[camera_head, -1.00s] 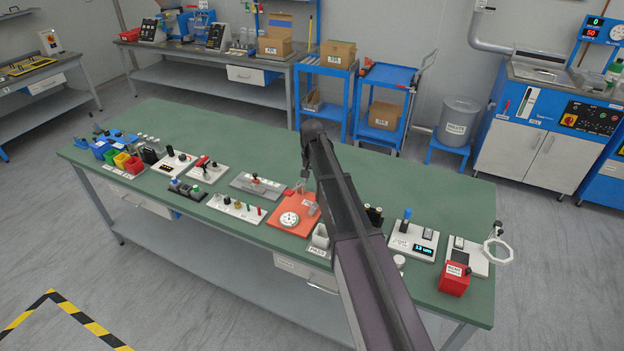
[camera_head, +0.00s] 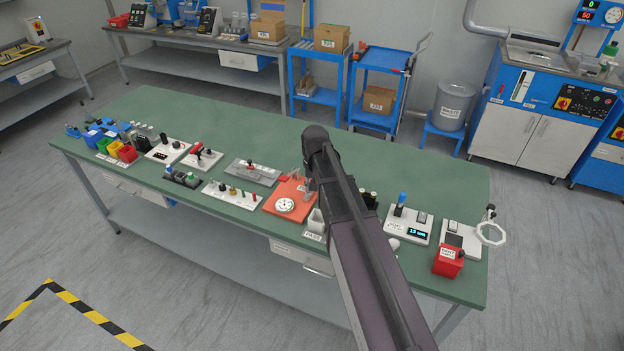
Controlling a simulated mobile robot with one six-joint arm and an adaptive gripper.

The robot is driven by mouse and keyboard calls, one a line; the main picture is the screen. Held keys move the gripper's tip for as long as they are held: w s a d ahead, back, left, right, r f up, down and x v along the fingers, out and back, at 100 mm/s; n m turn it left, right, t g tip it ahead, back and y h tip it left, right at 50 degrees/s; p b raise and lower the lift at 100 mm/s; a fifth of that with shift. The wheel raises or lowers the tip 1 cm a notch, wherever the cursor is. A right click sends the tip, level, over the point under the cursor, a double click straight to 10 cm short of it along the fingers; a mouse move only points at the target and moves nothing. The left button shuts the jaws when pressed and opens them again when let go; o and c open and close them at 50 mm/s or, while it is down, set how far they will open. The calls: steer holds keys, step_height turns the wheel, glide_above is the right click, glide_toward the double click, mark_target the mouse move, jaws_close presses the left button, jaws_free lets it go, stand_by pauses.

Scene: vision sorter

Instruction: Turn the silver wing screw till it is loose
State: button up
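I cannot make out the silver wing screw for certain; the small parts on the green bench (camera_head: 390,168) are too small in this view. A white panel (camera_head: 216,189) carries several small knobs in dark, brass, green and red. Behind it lies a grey fixture plate (camera_head: 240,165) with a small red-and-dark part on top. My arm reaches over the bench from the bottom right. Its far end hangs down near the orange board (camera_head: 275,203), mostly hidden behind my own arm link, so my gripper's fingers cannot be made out clearly.
The orange board holds a white dial (camera_head: 285,205). Right of my arm are a white unit with a display (camera_head: 411,232) and a red box (camera_head: 447,263). Coloured bins (camera_head: 119,150) stand at the left. The rear strip of the bench is clear.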

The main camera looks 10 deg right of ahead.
steer(key=s+n, duration=0.2)
steer(key=s, duration=1.4)
steer(key=shift+f+b, duration=0.3)
steer(key=shift+f, duration=0.05)
steer(key=shift+s, duration=0.35)
